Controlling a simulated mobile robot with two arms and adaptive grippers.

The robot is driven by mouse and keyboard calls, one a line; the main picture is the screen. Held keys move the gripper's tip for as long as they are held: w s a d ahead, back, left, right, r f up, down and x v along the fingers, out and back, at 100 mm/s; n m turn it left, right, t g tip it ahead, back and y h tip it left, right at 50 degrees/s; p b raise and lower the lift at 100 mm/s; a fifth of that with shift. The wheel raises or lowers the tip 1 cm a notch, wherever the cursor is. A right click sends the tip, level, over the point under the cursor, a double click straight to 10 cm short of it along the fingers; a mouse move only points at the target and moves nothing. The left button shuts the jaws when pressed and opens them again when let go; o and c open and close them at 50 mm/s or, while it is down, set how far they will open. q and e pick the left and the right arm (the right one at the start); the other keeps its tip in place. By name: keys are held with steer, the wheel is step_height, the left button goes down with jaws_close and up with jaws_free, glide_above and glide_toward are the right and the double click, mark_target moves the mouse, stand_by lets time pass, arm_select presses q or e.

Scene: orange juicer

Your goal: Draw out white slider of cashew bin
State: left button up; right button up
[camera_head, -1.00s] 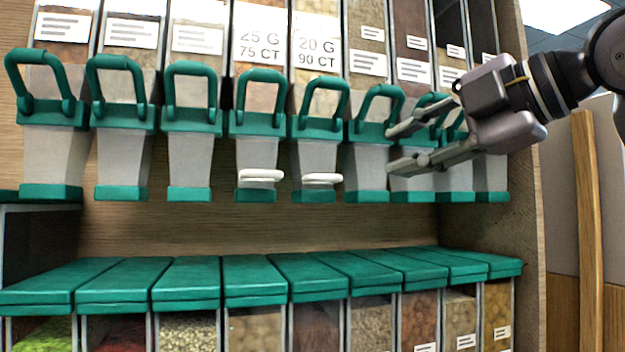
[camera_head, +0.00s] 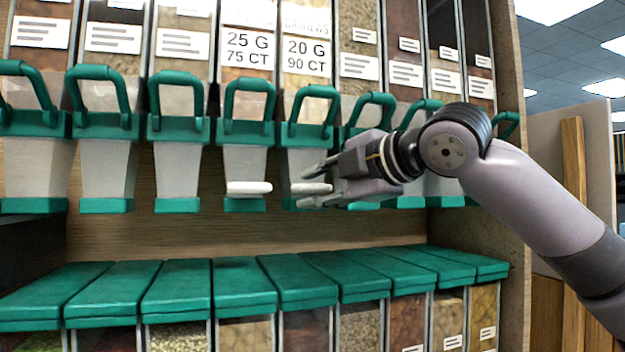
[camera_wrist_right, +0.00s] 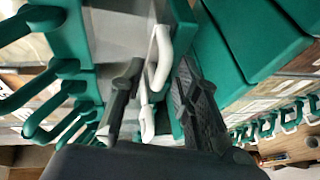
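The cashew bin (camera_head: 308,162) has a clear spout, a green handle and a "20 G 90 CT" label. Its white slider (camera_head: 312,188) sticks out low on the spout. My right gripper (camera_head: 307,187) comes in from the right, with one finger above the slider and one below, apart. In the right wrist view, the fingers (camera_wrist_right: 155,85) are spread with white slider pieces (camera_wrist_right: 160,58) showing between and beyond them. I cannot tell whether a finger touches the slider. My left gripper is not in view.
A second white slider (camera_head: 249,188) sits on the "25 G 75 CT" bin just to the left. Other green-handled bins hang on both sides, close together. A row of green-lidded bins (camera_head: 245,283) stands below, with an open gap between the rows.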

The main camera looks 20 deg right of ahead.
steer(key=shift+w+a+f, duration=0.15)
steer(key=shift+w+a, duration=0.15)
steer(key=shift+w, duration=0.3)
steer(key=shift+s, duration=0.1)
steer(key=shift+c, duration=0.6)
